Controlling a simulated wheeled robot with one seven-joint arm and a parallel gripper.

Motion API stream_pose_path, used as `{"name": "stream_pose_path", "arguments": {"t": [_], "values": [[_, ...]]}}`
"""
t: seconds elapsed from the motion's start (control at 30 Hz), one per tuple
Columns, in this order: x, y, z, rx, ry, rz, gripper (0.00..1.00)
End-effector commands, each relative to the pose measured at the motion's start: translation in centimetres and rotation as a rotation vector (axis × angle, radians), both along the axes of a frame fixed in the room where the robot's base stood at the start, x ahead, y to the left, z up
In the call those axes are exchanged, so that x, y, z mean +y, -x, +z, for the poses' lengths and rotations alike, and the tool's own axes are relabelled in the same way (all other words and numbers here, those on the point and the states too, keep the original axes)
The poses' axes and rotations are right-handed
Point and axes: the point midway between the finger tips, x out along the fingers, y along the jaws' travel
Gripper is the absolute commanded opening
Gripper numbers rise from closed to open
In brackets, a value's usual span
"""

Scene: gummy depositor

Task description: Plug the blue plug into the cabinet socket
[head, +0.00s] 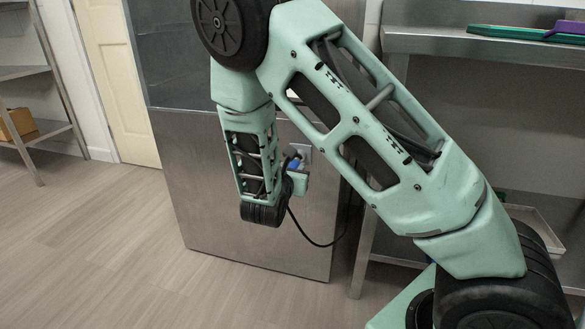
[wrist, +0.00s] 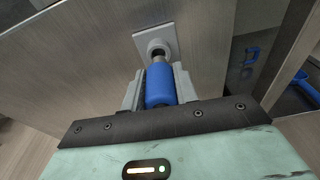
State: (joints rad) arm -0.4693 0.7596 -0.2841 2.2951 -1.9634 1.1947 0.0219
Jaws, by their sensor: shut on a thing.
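The blue plug (wrist: 160,86) sits between the two fingers of my gripper (wrist: 158,80) in the wrist view, and the gripper is shut on it. The plug points at the cabinet socket (wrist: 155,36), a round opening on a light square plate. The plug's metal tip is at the socket's mouth; I cannot tell how far inside it is. In the head view the plug (head: 294,163) shows as a small blue patch just below and left of the socket plate (head: 302,150). My arm hides part of the gripper there. A black cord hangs below the plug in a loop.
The steel cabinet (head: 190,190) stands upright on the wood floor. A steel table (head: 440,42) with green and purple trays (head: 520,36) is at the right. A shelf (head: 30,72) with a cardboard box (head: 18,123) is at the left. The floor at left is clear.

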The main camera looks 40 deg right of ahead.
Motion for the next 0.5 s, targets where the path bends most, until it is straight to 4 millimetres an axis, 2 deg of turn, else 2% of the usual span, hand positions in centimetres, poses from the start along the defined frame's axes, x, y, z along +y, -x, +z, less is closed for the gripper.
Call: {"name": "stream_pose_path", "arguments": {"t": [0.5], "values": [[-0.61, -0.47, 0.01, -0.001, 0.001, 0.000, 0.00]]}}
